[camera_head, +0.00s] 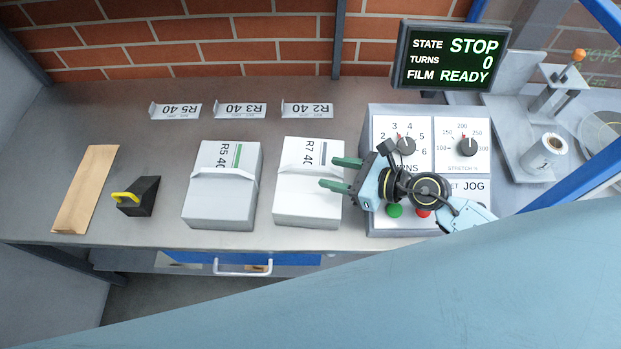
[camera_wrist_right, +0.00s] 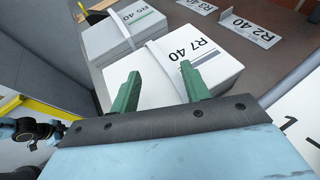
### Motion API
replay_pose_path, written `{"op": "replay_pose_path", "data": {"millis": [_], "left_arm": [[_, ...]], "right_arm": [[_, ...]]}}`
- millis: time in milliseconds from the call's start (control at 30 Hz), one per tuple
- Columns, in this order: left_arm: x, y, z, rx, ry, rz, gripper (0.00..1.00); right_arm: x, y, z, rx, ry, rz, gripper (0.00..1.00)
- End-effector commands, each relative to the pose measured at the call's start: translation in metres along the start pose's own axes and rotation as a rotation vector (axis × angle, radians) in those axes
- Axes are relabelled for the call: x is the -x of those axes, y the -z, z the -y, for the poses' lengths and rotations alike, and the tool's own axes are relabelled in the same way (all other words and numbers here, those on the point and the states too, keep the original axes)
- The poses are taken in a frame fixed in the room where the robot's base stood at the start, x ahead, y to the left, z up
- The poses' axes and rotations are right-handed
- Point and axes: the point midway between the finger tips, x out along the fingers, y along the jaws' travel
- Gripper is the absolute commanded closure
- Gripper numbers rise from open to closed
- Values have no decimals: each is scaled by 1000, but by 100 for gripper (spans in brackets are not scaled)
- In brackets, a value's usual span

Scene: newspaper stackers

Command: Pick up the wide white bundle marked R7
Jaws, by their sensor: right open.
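The wide white bundle marked R7 40 (camera_head: 296,208) lies on the grey bench, with a pale strap across it. It also shows in the right wrist view (camera_wrist_right: 160,88). My right gripper (camera_head: 328,173) is open, its two green fingers pointing left over the right side of the R7 bundle. In the right wrist view, the green fingers (camera_wrist_right: 158,90) stand apart in front of the bundle with nothing between them. I cannot tell whether they touch it.
A similar bundle marked R5 40 (camera_head: 219,205) lies just left. A black block with a yellow handle (camera_head: 138,196) and a brown flat piece (camera_head: 88,190) lie farther left. A control box (camera_head: 400,120) stands right, under a screen (camera_head: 450,57) reading STOP. Label cards (camera_head: 240,110) stand behind.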

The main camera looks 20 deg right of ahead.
Motion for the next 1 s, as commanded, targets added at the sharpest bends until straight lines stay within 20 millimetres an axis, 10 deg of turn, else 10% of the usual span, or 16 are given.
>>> {"op": "replay_pose_path", "data": {"millis": [700, 1000], "left_arm": [[1, 7, 0, -1, 0, -10, 64], [1, 7, 0, -1, 0, -10, 64]], "right_arm": [[-53, -3, 4, -1, 1, 0, 55], [-53, -3, 5, -1, 2, 0, 94]]}}
